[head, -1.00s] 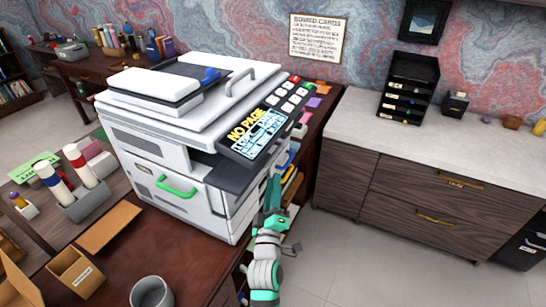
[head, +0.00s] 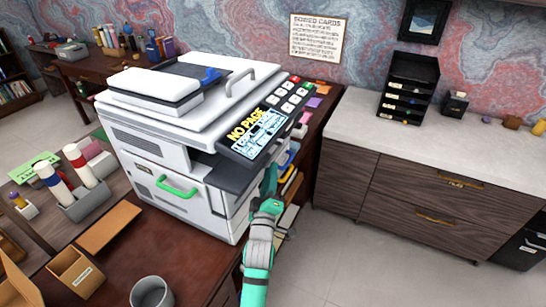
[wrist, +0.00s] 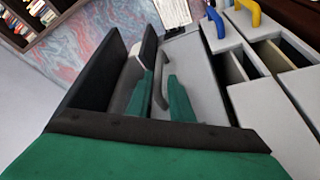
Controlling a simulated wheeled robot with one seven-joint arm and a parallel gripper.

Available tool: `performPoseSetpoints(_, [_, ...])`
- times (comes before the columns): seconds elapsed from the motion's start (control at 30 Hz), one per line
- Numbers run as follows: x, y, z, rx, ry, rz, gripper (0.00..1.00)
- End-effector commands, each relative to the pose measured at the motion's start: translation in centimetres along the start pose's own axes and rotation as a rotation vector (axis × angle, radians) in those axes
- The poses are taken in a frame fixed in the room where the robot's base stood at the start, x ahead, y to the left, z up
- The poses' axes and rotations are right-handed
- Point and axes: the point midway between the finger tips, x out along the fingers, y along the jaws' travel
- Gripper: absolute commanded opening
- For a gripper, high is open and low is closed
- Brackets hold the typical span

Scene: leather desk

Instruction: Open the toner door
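A white and grey printer (head: 180,130) stands on the desk, its screen reading "NO PAGE". Its front has a panel with a green handle (head: 177,188), shut flat. My gripper (head: 270,182) is at the printer's right side, below the control panel. In the wrist view, its green fingers (wrist: 160,98) are open, on either side of a grey bar handle (wrist: 160,78) on a grey panel (wrist: 196,75). I cannot tell whether they touch the bar. The panel looks shut. No label shows which panel is the toner door.
A blue handle (wrist: 214,20) and a yellow handle (wrist: 247,12) stand on grey parts beside the panel. A grey cup (head: 151,291) and a cardboard box (head: 76,272) are on the desk in front. Open floor (head: 350,255) lies to the right.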

Motion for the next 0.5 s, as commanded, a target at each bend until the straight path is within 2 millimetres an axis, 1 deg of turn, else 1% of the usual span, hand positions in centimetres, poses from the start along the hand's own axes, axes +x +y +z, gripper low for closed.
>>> performPoseSetpoints(0.5, [5.2,0.2,0.0,0.002,0.000,0.003,0.20])
